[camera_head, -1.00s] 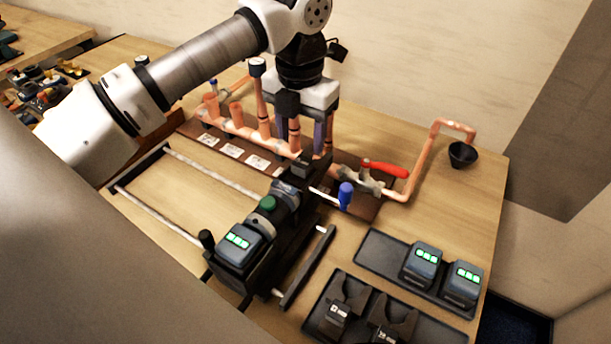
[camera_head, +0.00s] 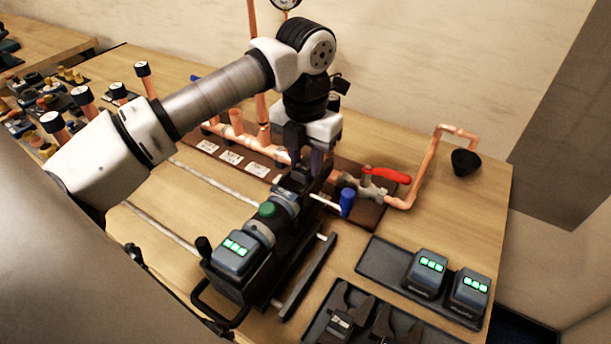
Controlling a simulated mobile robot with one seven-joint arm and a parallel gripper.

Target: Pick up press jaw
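Two dark press jaws lie in the black tray (camera_head: 306,334) at the bottom: a left jaw (camera_head: 340,322) with a pale label and a right jaw (camera_head: 395,328). The picture's edge cuts both off. The press tool (camera_head: 262,225), with a green button and lit battery, lies on rails left of them; a dark part sits at its head end (camera_head: 298,178). My gripper (camera_head: 307,166) points down at this head end, far from the tray. One purple finger shows; the other is largely hidden, so its opening and any contact are unclear.
A copper manifold (camera_head: 235,125) with upright pipes and a red-handled valve (camera_head: 386,174) stands behind the tool. A blue-handled part (camera_head: 347,202) is close right of my gripper. Two batteries (camera_head: 427,270) sit in a tray at right. A black cup (camera_head: 465,162) stands at back right.

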